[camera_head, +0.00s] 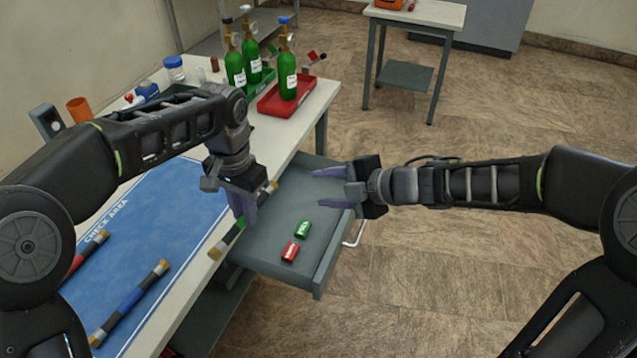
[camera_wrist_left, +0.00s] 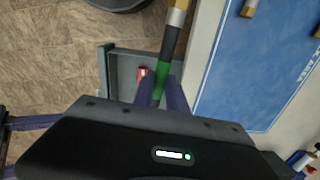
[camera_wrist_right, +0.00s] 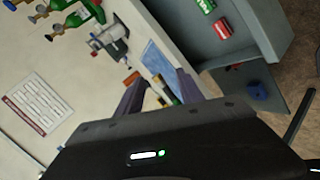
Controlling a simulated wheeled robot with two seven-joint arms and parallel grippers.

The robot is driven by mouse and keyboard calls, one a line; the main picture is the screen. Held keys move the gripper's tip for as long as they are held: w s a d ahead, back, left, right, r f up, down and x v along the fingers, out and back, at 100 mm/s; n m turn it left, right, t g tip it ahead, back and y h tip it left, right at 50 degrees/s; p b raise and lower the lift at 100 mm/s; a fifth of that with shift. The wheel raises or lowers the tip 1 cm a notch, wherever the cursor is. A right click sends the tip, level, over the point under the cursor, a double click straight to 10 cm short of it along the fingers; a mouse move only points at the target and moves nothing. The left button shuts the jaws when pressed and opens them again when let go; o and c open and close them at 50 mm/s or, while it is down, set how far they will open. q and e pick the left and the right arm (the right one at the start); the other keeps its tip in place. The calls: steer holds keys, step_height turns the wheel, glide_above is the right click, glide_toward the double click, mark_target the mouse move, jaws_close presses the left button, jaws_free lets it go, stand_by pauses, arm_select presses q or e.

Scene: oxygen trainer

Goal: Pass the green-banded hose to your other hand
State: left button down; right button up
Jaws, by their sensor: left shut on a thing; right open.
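The green-banded hose (camera_head: 229,239) is a dark hose with brass ends and a green band. My left gripper (camera_head: 243,212) is shut on it and holds it tilted above the table's right edge, beside the open drawer. In the left wrist view the hose (camera_wrist_left: 171,45) runs out between the fingers (camera_wrist_left: 160,92), with the green band close to them. My right gripper (camera_head: 322,189) is open and empty above the open drawer, to the right of the hose, its fingers pointing left. The right wrist view shows its fingers (camera_wrist_right: 158,95) apart.
The open drawer (camera_head: 318,268) holds a green block (camera_head: 303,229) and a red block (camera_head: 290,251). A blue-banded hose (camera_head: 130,303) and a red-banded hose (camera_head: 86,254) lie on the blue check mat (camera_head: 175,215). Green cylinders (camera_head: 288,75) stand in trays behind.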

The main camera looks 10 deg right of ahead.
mark_target(271, 191)
steer(key=r+n, duration=0.1)
steer(key=n, duration=0.1)
steer(key=s+a+r+n, duration=0.1)
steer(key=s+a+r+n+g, duration=0.1)
steer(key=r+n, duration=0.1)
steer(key=shift+s+a+n+y, duration=0.2)
steer(key=shift+n+y, duration=0.1)
steer(key=shift+y, duration=0.1)
steer(key=shift+f, duration=0.1)
steer(key=x, duration=1.2)
steer(key=shift+s, duration=0.1)
jaws_close()
